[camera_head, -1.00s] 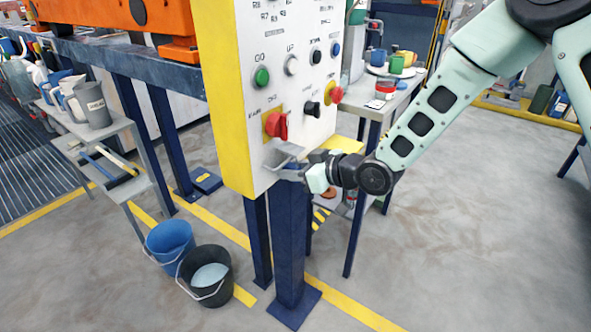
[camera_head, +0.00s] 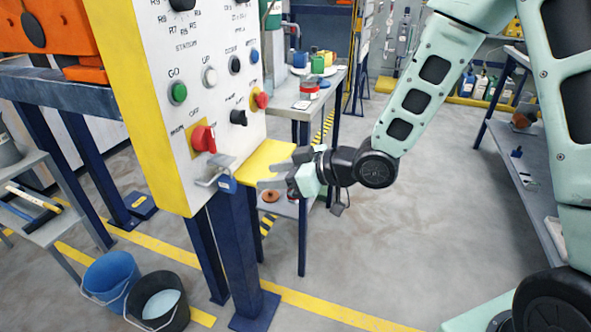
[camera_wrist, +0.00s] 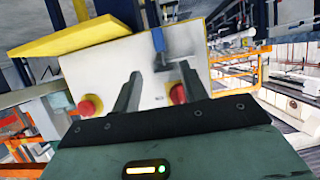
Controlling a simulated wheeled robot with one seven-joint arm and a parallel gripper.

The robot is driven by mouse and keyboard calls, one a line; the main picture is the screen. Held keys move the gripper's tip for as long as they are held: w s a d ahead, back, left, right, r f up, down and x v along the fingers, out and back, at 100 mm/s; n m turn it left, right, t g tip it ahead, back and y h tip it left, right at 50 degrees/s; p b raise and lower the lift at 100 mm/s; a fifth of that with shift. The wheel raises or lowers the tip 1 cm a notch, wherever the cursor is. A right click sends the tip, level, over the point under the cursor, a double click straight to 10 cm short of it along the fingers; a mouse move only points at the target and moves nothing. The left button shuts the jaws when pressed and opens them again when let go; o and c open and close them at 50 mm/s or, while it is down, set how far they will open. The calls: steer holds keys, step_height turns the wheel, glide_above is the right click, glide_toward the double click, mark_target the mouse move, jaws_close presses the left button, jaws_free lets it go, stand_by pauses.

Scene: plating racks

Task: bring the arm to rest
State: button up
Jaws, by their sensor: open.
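My gripper (camera_head: 268,182) is to the right of the control panel (camera_head: 165,120), apart from it, with its fingers pointing left toward the panel's lower edge. In the wrist view my gripper (camera_wrist: 158,90) has its two fingers spread with nothing between them. Beyond them is the panel face (camera_wrist: 150,62) with two red knobs. A blue padlock (camera_head: 227,184) hangs from a grey bracket at the panel's lower right corner, clear of the fingers. My arm is bent, with the forearm slanting down to the wrist.
A small table (camera_head: 318,104) with cups and a red-lidded jar stands behind my gripper. A blue bucket (camera_head: 111,276) and a black bucket (camera_head: 160,304) stand on the floor at lower left. A shelf (camera_head: 515,160) stands at the right. The floor between is open.

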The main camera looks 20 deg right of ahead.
steer(key=s+d+r+m+g+h+p, duration=0.1)
steer(key=s+r+g+h+p, duration=0.3)
steer(key=s, duration=0.9)
steer(key=s+d+r+m+g+h+p, duration=0.1)
steer(key=s+r+g+h+p, duration=0.3)
steer(key=s+r, duration=0.5)
steer(key=s+h+p, duration=0.2)
steer(key=s, duration=0.2)
steer(key=shift+s+r+m, duration=0.4)
